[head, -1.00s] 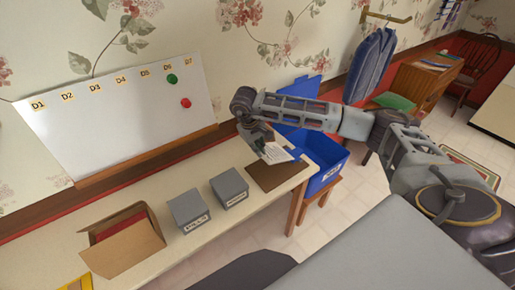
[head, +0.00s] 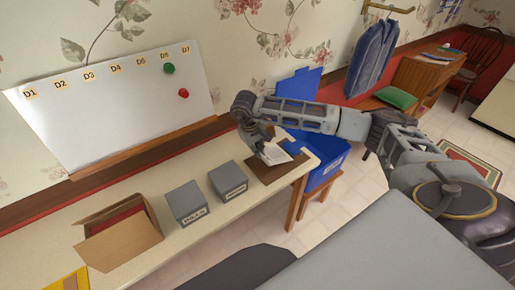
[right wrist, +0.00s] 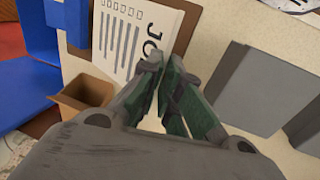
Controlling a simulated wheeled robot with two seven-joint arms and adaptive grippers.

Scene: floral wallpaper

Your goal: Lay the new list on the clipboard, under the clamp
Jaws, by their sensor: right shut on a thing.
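The new list, a white sheet with printed lines and large letters (right wrist: 135,35), is held at its edge by my right gripper (right wrist: 155,75). In the head view the list (head: 275,154) is over the brown clipboard (head: 290,170) at the table's right end. The clipboard (right wrist: 186,30) shows beside and behind the sheet in the right wrist view. My left gripper is not in view.
Two grey boxes (head: 187,203) and an open cardboard box (head: 118,232) stand left of the clipboard on the cream table. A blue bin (head: 328,160) stands off the table's right end. A whiteboard (head: 115,110) leans behind.

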